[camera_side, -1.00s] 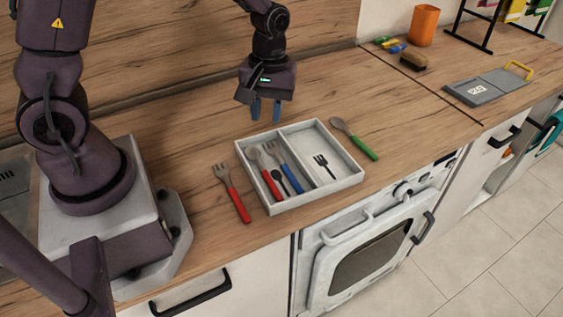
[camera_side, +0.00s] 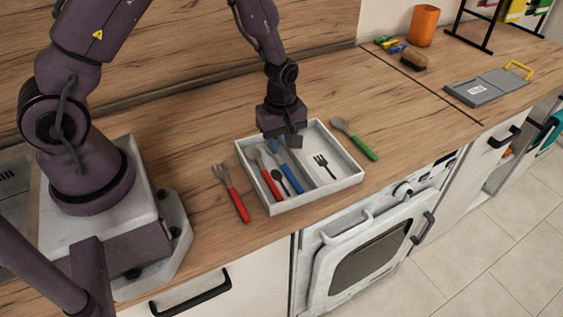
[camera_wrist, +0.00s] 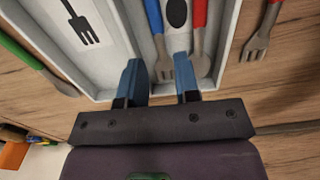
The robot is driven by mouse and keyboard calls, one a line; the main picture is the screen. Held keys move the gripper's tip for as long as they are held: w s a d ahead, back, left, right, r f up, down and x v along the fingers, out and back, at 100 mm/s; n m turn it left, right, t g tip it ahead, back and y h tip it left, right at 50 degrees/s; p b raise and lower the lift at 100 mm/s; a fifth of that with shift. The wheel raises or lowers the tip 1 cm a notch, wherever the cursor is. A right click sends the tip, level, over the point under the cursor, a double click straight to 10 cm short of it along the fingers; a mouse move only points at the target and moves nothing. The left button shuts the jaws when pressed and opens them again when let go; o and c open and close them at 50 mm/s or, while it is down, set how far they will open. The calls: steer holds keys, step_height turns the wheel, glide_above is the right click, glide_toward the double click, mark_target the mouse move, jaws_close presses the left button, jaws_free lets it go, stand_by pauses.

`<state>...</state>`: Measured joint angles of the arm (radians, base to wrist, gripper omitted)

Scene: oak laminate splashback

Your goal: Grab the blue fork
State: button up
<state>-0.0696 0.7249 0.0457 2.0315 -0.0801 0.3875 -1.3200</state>
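The blue fork (camera_side: 291,174) lies in the left compartment of the white tray (camera_side: 318,194), beside a red-handled spoon (camera_side: 271,184). In the wrist view the blue fork (camera_wrist: 154,22) has its grey head between my two blue fingers. My gripper (camera_side: 284,150) points down over the back of the tray and hides the fork's head in the side view. In the wrist view my gripper (camera_wrist: 160,82) is open, with one finger near the tray's divider and the other between fork and spoon. I cannot tell whether the fingers touch the fork.
A red-handled fork (camera_side: 232,193) lies on the counter left of the tray, and a green-handled spoon (camera_side: 355,139) lies to its right. The right compartment holds only a printed fork picture (camera_side: 324,165).

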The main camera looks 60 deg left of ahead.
mark_target(281, 160)
step_height(281, 160, down, 5)
steer(key=shift+w+a+f, duration=0.1)
steer(key=shift+a, duration=0.05)
steer(key=shift+c, duration=0.3)
jaws_close()
